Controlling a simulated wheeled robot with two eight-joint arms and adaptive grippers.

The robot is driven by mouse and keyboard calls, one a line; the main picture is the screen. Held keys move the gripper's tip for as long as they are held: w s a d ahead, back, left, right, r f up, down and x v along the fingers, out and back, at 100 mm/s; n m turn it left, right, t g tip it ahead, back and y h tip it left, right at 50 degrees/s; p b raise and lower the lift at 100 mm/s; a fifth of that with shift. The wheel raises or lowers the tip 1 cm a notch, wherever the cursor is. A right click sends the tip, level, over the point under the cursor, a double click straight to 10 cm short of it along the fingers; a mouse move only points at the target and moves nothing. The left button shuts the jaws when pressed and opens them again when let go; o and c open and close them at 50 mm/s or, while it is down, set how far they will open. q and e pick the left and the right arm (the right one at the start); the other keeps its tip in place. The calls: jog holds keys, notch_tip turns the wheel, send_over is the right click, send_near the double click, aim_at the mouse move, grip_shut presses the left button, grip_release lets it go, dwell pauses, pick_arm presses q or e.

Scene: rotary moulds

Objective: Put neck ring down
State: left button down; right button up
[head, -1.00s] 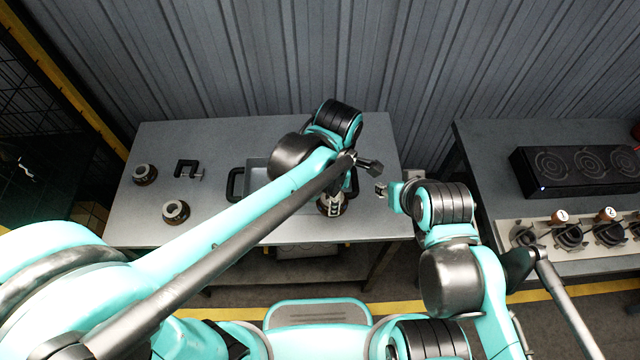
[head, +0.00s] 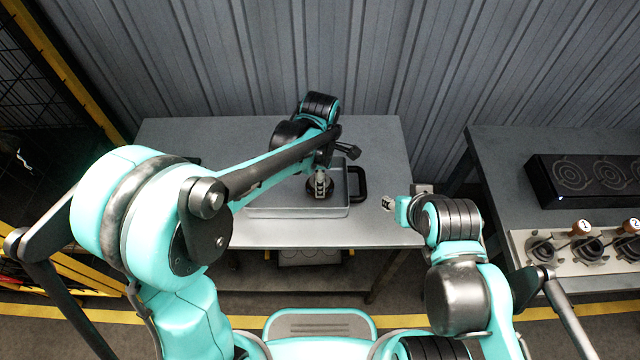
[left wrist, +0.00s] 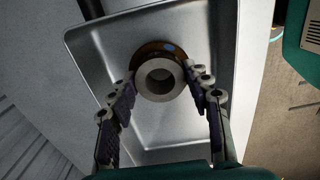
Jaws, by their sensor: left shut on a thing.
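The neck ring (head: 318,189) is a dark round ring with a bronze-toned edge and a grey collar. It also shows in the left wrist view (left wrist: 160,80). My left gripper (head: 321,183) is shut on it, with a finger on each side of the collar. The ring is over or in the right part of the metal tray (head: 300,213), inside its rim. I cannot tell whether it touches the tray floor. The tray also shows in the left wrist view (left wrist: 115,50). My right gripper (head: 389,203) is near the table's right edge, apart from the ring; its fingers are too small to read.
The tray stands on a grey table (head: 385,150) and has a black handle (head: 361,184) on its right. On the right bench are a black hob (head: 580,172) and a panel (head: 590,250) with levers.

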pick_arm(q)
jog(key=shift+f, duration=0.9)
jog(key=shift+r, duration=0.1)
jog(key=c, duration=0.7)
grip_release()
